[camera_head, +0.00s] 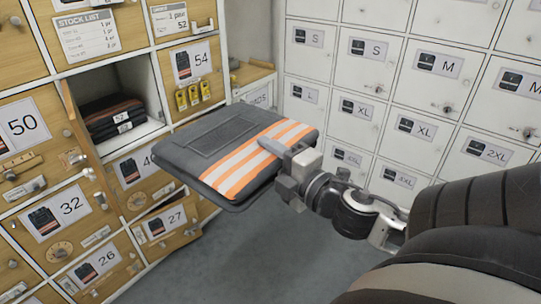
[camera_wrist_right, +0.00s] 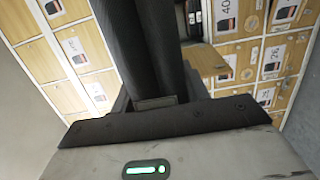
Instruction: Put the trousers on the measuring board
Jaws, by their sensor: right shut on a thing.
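The folded trousers (camera_head: 225,140) are dark grey with orange and white stripes across one end. They are held flat in mid-air in the middle of the head view. My right gripper (camera_head: 290,160) is shut on their near right edge, by the stripes. In the right wrist view, dark layers (camera_wrist_right: 155,45) that appear to be the trousers extend away from the gripper. My left gripper is not in view. I cannot make out a measuring board in either view.
An open compartment (camera_head: 147,85) at the left holds dark folded garments (camera_head: 112,115), its door (camera_head: 83,130) swung outward. Numbered wooden lockers surround it. White size-labelled lockers (camera_head: 365,48) stand behind and to the right. A low wooden ledge (camera_head: 250,74) is in the corner. Grey floor (camera_head: 262,240) is clear below.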

